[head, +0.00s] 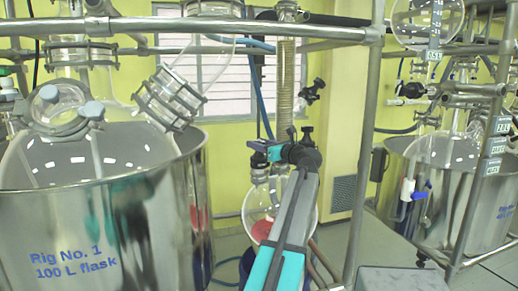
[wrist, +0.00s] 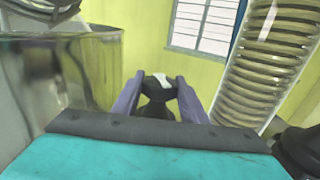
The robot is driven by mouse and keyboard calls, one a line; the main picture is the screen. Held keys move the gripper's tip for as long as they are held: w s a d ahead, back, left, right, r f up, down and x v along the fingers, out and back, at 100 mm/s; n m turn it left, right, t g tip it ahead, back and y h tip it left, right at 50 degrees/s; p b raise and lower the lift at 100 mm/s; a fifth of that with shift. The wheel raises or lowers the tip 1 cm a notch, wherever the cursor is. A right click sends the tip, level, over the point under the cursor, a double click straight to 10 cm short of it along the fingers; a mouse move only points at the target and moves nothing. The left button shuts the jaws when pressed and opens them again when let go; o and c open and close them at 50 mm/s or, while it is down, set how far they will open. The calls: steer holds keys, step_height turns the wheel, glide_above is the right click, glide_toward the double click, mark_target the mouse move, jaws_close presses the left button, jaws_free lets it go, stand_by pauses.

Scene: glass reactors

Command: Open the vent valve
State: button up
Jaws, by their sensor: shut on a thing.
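My gripper (wrist: 159,94) is shut on a black knob (wrist: 157,83) with a pale mark on top, which I take to be the vent valve's handle. In the wrist view the two purple fingers stand on either side of it, and the dark body below is partly hidden by my gripper. In the head view my gripper (head: 258,146) is at the glass pipework above a round flask (head: 262,206). The valve is mostly hidden there, so I cannot tell how far it is turned.
A coiled glass condenser (head: 285,75) rises close behind my gripper and shows at right in the wrist view (wrist: 268,62). A large steel vessel (head: 110,215) marked Rig No. 1 stands at left. A metal frame post (head: 364,150) stands to the right.

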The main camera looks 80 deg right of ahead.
steer(key=shift+d+n+t+y+b, duration=0.15)
steer(key=shift+n+t+y+b, duration=1.2)
steer(key=shift+n+y, duration=0.85)
steer(key=shift+t+y, duration=0.35)
steer(key=shift+y, duration=0.45)
steer(key=o, duration=0.9)
steer(key=shift+c, duration=0.2)
steer(key=shift+s+a, duration=0.15)
steer(key=shift+a, duration=0.05)
steer(key=b+v, duration=0.1)
steer(key=v, duration=0.6)
steer(key=shift+s+b, duration=0.35)
steer(key=shift+w+a, duration=0.1)
